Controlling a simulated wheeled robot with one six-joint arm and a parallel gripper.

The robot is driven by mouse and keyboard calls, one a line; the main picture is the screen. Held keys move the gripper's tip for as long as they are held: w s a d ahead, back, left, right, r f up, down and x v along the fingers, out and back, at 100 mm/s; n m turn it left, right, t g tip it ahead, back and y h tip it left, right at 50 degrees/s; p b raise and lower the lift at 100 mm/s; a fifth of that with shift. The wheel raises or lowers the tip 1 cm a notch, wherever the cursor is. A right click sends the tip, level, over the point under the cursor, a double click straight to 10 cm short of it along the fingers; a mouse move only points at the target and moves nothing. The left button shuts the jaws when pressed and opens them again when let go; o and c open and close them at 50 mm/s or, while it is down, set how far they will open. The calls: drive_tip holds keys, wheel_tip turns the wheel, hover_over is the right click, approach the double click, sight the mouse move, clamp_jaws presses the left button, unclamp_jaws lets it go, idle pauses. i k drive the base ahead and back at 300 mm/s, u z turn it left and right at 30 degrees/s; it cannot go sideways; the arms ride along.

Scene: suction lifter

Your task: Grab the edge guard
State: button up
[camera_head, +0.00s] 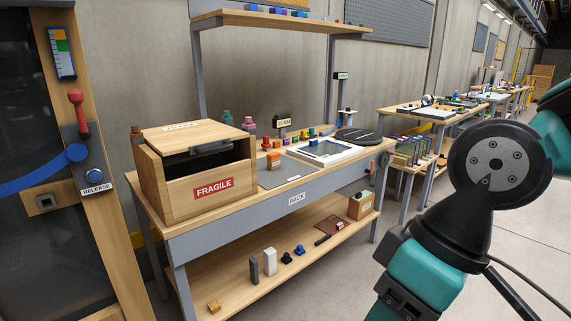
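I cannot tell for certain which object is the edge guard. Upright pieces stand on the lower shelf of the packing bench: a dark grey narrow one (254,269) and a wider light grey one (270,261). Two small dark pieces (287,257) (299,249) stand to their right. A small tan piece (214,306) lies at the shelf's front left. My teal and black arm fills the right side of the view, apart from the bench. My gripper's fingers do not show.
The bench (296,199), marked PACK, carries an open wooden box (213,188) marked FRAGILE, a white-framed panel (324,152) and a black round plate (359,135). A wooden post with a RELEASE button (95,175) stands at left. Floor (335,285) is clear before the bench.

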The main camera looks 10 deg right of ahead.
sight(274, 159)
drive_tip(key=z, duration=0.65)
drive_tip(key=i, duration=2.05)
drive_tip(key=u, duration=1.55)
drive_tip(key=i, duration=0.9)
drive_tip(key=u, duration=0.1)
